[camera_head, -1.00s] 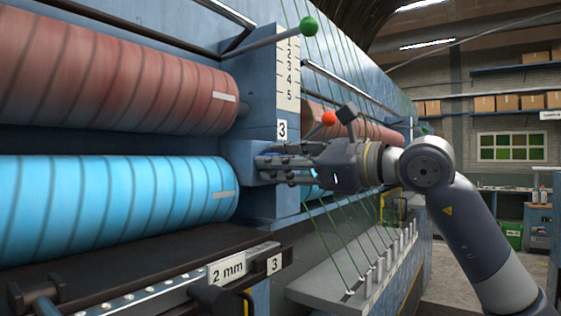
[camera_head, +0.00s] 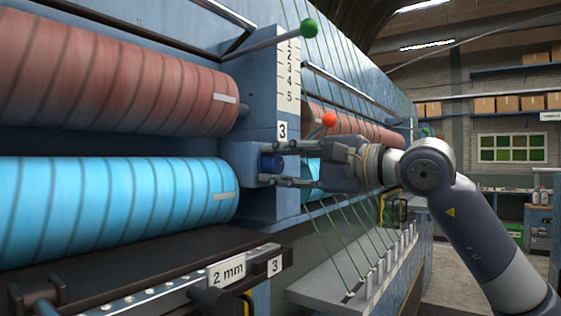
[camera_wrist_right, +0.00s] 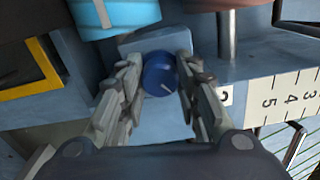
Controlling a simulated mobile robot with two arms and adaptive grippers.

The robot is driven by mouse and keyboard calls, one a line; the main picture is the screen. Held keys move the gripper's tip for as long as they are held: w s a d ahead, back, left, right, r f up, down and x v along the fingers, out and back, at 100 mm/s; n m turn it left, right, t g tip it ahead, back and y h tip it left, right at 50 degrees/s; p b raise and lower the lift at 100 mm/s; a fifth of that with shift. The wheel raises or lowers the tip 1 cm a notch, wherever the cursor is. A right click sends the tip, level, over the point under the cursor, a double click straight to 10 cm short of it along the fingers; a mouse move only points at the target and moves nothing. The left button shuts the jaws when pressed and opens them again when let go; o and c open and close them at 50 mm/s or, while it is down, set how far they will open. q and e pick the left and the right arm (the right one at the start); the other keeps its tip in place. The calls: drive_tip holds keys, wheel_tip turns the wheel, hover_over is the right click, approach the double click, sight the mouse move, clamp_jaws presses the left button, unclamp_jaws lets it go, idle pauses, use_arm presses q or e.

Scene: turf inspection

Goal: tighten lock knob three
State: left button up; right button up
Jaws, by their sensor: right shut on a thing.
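Lock knob three is a round dark blue knob (camera_head: 267,163) on a blue block beneath the "3" plate (camera_head: 282,130). My left gripper is in neither view.
A red roller (camera_head: 120,80) and a bright blue roller (camera_head: 110,200) lie left of the knob. A green-balled lever (camera_head: 309,28) and an orange-balled lever (camera_head: 328,119) stick out nearby. A scale (camera_head: 288,75) stands above. Green strands run below the gripper.

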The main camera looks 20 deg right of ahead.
drive_tip(key=n, duration=0.5)
drive_tip(key=shift+d+r+n, duration=0.1)
drive_tip(key=shift+r+n, duration=0.15)
drive_tip(key=shift+n, duration=0.05)
drive_tip(key=n, duration=0.4)
drive_tip(key=shift+n+p, duration=0.4)
drive_tip(key=shift+f, duration=0.1)
drive_tip(key=o, duration=1.1)
drive_tip(key=shift+c, duration=0.2)
drive_tip(key=shift+s, duration=0.1)
drive_tip(key=shift+f, duration=0.1)
